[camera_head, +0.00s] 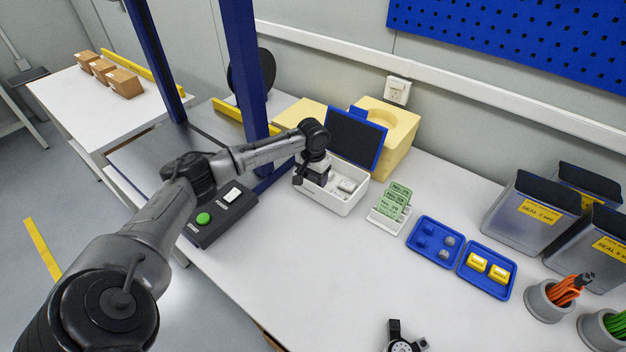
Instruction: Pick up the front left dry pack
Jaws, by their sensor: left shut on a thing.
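My left arm reaches in from the left, and its gripper (314,182) is inside the left part of an open white box (330,205). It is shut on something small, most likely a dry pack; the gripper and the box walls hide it. A pale pack (347,186) lies in the box to the right of the gripper. The box's blue-framed dark lid (355,139) stands open behind it.
Right of the box are a stand of green cards (393,203) and blue trays (435,242) with small parts. Grey bins (533,213) stand farther right. A black button box (216,213) lies under my forearm. The front middle table is clear.

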